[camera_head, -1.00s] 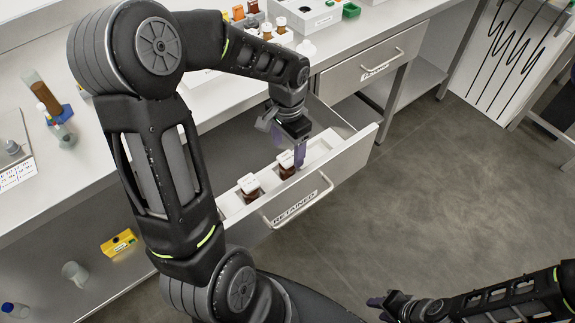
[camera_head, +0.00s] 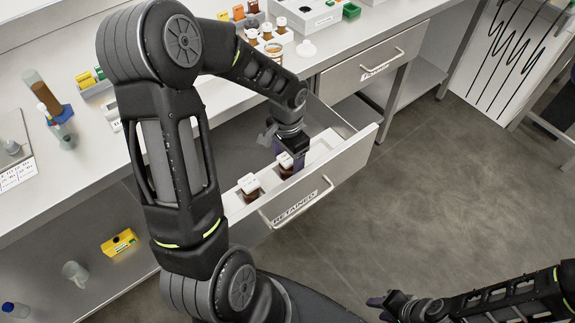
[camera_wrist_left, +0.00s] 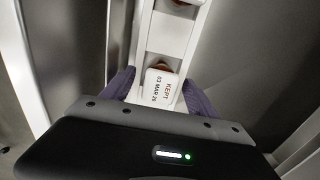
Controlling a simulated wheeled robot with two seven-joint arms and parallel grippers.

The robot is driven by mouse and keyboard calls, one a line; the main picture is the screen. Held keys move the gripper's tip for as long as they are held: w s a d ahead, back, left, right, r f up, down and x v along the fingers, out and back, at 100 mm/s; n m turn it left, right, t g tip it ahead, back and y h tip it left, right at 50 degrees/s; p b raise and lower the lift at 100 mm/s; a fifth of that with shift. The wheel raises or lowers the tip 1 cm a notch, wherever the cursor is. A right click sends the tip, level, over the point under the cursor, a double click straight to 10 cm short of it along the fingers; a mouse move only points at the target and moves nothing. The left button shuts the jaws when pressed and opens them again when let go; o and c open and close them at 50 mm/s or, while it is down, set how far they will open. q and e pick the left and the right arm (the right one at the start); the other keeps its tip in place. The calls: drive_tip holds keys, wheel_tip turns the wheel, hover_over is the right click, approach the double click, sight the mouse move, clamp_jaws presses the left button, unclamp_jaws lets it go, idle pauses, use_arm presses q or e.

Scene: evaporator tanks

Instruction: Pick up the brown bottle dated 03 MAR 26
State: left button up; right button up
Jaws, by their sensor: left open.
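A brown bottle with a white square cap (camera_head: 286,159) stands in a white insert in the open drawer. In the left wrist view its cap (camera_wrist_left: 160,87) reads "KEPT 03 MAR 26". My left gripper (camera_head: 290,153) is low in the drawer at this bottle. In the wrist view its purple fingers are open, one on each side of the cap; contact cannot be told. A second brown bottle (camera_head: 250,187) stands nearer the drawer's left end. My right gripper (camera_head: 384,304) is at the lower right, far from the bottles; its opening is unclear.
The drawer (camera_head: 296,206) is labelled "RETAINED" and its front wall stands close to the bottles. Open floor lies right of the drawer.

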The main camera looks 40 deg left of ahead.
use_arm(q)
drive_tip(key=shift+c, duration=0.2)
clamp_jaws()
idle(0.5)
